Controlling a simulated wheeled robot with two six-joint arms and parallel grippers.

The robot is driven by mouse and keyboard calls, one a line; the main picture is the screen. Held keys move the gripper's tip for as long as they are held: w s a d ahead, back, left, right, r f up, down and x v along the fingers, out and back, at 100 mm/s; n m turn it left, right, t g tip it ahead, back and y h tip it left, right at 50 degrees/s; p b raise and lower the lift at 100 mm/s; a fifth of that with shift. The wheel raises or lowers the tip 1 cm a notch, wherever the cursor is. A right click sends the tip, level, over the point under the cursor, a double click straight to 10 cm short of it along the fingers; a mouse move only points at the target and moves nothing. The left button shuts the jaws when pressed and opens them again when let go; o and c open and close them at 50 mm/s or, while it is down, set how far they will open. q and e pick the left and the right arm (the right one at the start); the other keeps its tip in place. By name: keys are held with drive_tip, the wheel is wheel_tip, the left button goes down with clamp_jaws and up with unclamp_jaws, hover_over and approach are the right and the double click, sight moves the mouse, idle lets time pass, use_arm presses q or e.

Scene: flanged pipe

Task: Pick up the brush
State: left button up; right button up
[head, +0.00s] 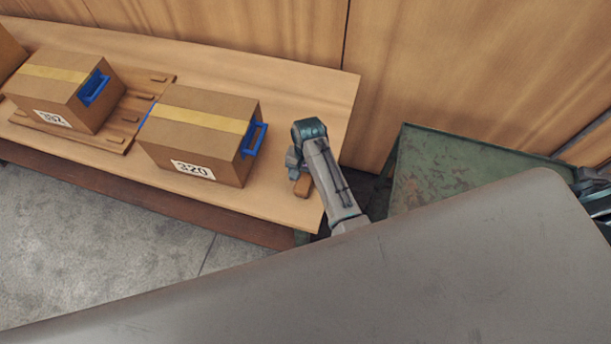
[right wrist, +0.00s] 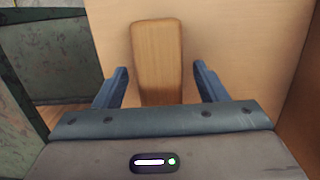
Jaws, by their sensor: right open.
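The brush (head: 303,187) is a small brown wooden block near the right end of the wooden bench, partly covered by my right gripper (head: 295,165) in the head view. In the right wrist view the brush (right wrist: 158,50) shows as a long tan wooden piece with a rounded far end; its bristles are not visible. My right gripper (right wrist: 160,74) is open, with one blue finger on each side of the brush's near part and a gap on both sides. Its height above the bench is hard to tell.
A cardboard box marked 320 (head: 201,137) with a blue handle stands left of the gripper on the bench (head: 317,92). Another box (head: 62,88) sits farther left on a wooden pallet (head: 118,133). A green worn metal table (head: 440,165) stands to the right, past a gap.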

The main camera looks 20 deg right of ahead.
drive_tip(key=shift+s+f, duration=0.15)
drive_tip(key=shift+f, duration=0.3)
drive_tip(key=c, duration=1.1)
drive_tip(key=shift+c, duration=0.2)
drive_tip(key=shift+r+b, duration=0.35)
drive_tip(key=shift+r, duration=0.1)
wheel_tip(320, 180, up, 2)
drive_tip(key=shift+r+b, duration=0.1)
drive_tip(key=shift+b, duration=0.65)
drive_tip(key=s+d+r+b, duration=0.1)
drive_tip(key=s+b, duration=0.1)
drive_tip(key=s, duration=0.5)
drive_tip(key=s+d+r+b, duration=0.1)
drive_tip(key=s+d+b, duration=0.1)
drive_tip(key=s, duration=0.6)
drive_tip(key=shift+s+d, duration=0.15)
drive_tip(key=shift+s, duration=0.1)
